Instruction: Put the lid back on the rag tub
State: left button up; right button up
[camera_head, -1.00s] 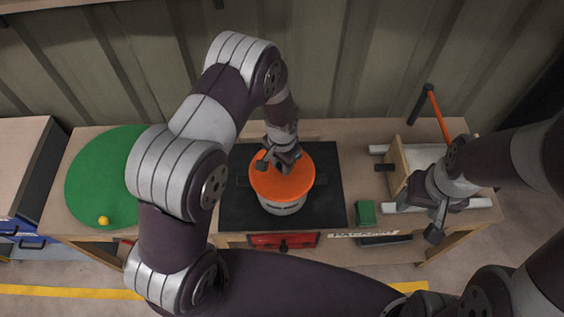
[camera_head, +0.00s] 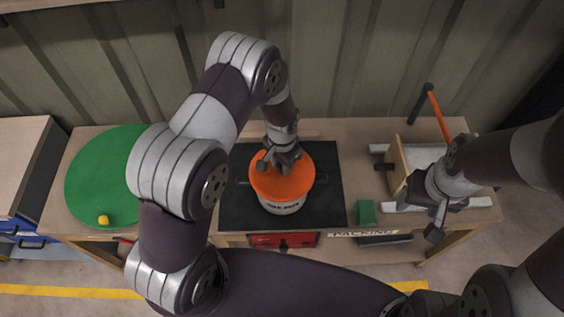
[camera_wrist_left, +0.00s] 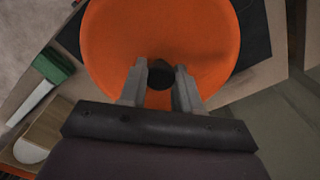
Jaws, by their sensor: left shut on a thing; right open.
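The rag tub (camera_head: 283,208) is a pale tub with dark lettering, standing on a black mat (camera_head: 237,205) on the bench. The orange lid (camera_head: 283,184) lies over the tub's top and looks about level; whether it is fully seated I cannot tell. My left gripper (camera_head: 277,163) is above the lid, shut on its dark knob. In the left wrist view the two fingers hold the knob (camera_wrist_left: 160,74) with the orange lid (camera_wrist_left: 110,40) spread around it. My right gripper (camera_head: 437,215) is open and empty at the bench's right, beside a wooden box.
A wooden box (camera_head: 397,170) and an orange-handled hammer (camera_head: 437,112) are at the right. A green block (camera_head: 365,212) sits right of the mat. A green disc (camera_head: 95,180) with a yellow ball (camera_head: 103,219) is at the left. A red drawer (camera_head: 285,241) is below the bench front.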

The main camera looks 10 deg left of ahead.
dwell(0.4)
pick_arm(q)
jog(key=o, duration=1.6)
jog(key=shift+r, duration=0.1)
jog(key=shift+r+p, duration=2.9)
jog(key=shift+r, duration=0.5)
grip_shut()
jog(key=shift+f, duration=0.25)
